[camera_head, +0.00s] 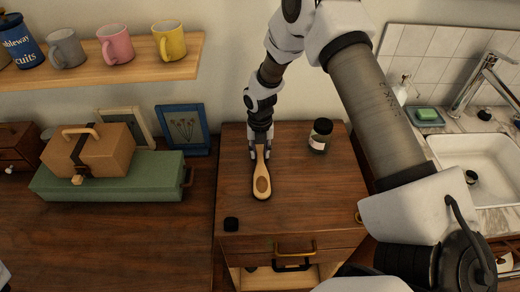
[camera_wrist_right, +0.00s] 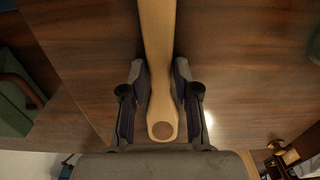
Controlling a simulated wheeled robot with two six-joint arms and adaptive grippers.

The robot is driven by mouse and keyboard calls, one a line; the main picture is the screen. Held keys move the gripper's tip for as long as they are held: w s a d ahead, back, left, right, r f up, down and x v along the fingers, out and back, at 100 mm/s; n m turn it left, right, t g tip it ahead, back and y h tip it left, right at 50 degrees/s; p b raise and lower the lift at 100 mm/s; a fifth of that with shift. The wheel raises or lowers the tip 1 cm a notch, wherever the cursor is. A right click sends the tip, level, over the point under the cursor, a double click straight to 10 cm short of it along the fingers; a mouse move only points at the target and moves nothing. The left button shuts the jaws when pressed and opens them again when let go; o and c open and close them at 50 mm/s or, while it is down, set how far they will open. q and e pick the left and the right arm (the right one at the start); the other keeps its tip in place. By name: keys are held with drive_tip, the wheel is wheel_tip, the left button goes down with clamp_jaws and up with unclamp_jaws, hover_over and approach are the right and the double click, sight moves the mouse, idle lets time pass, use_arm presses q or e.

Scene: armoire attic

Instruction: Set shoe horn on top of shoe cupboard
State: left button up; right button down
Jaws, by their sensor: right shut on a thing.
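The light wooden shoe horn (camera_head: 262,182) lies over the top of the brown shoe cupboard (camera_head: 305,200), with its broad end toward the cupboard's front. My right gripper (camera_head: 260,153) is shut on its narrow handle from above. In the right wrist view the shoe horn (camera_wrist_right: 157,50) runs between the two fingers (camera_wrist_right: 160,100), with its round-marked end near the palm. The wooden top shows behind it. I cannot tell whether the shoe horn touches the top or hangs just above it. My left gripper is out of view.
A dark jar with a pale label (camera_head: 320,134) stands on the top, right of the gripper. A small black object (camera_head: 231,224) sits near the front left edge. A green case (camera_head: 110,178) stands left. A sink (camera_head: 480,165) is at right. The top's front right is clear.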

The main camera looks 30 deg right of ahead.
sight(260, 154)
drive_tip(key=shift+f, duration=0.15)
drive_tip(key=c, duration=0.9)
unclamp_jaws()
drive_tip(key=shift+o, duration=0.2)
drive_tip(key=shift+r, duration=0.3)
drive_tip(key=shift+w+r, duration=0.1)
drive_tip(key=shift+r, duration=0.2)
wheel_tip(260, 154, up, 11)
drive_tip(key=b, duration=0.1)
drive_tip(key=shift+r, duration=0.15)
